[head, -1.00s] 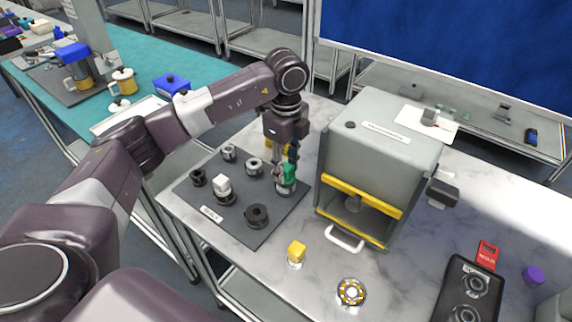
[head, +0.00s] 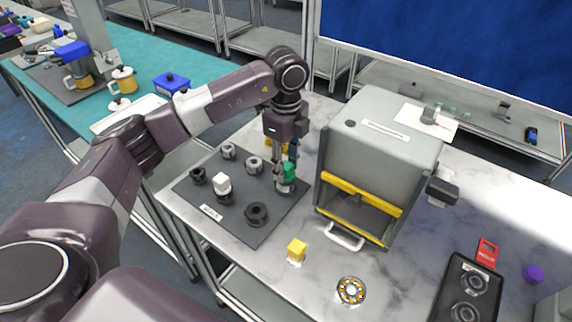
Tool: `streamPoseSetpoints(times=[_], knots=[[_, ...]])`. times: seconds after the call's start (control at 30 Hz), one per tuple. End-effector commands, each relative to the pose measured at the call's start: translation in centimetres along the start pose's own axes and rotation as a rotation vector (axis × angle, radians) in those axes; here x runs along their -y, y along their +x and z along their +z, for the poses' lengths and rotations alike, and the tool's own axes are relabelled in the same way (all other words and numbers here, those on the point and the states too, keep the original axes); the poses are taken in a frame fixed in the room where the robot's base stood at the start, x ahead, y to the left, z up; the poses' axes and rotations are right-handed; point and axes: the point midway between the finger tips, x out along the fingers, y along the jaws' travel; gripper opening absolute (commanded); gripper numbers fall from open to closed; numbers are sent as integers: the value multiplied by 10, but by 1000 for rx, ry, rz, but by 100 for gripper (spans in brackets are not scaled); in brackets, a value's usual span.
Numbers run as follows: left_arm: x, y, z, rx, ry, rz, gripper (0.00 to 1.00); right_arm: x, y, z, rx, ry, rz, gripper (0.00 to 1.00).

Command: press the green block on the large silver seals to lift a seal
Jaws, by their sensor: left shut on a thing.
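My left gripper (head: 284,160) points down over the right side of the dark grey mat (head: 268,226). It is shut on the green block (head: 289,171). The green block sits right above a silver seal (head: 286,187) at the mat's right edge; whether the two touch I cannot tell. More silver seals, one at the back (head: 228,151) and one in the middle (head: 254,164), stand on the mat. Black seals (head: 256,213) are there too, and a white block (head: 221,181) stands on one of them. My right gripper is not in view.
A grey press-like machine (head: 375,150) with yellow bars stands right of the mat. A yellow-topped block (head: 296,250) and a round bearing (head: 351,290) lie in front of it. A black case (head: 468,290), a red item (head: 487,252) and a purple cap (head: 533,273) are at the right.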

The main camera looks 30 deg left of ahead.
Motion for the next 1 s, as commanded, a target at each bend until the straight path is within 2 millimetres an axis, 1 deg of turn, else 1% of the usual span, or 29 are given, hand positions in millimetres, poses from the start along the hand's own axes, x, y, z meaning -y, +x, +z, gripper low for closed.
streamPoseSetpoints(times=[0.57,1.0], knots=[[0,8,0,0,0,1,4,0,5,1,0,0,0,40],[0,13,0,0,0,1,4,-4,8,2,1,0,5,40]])
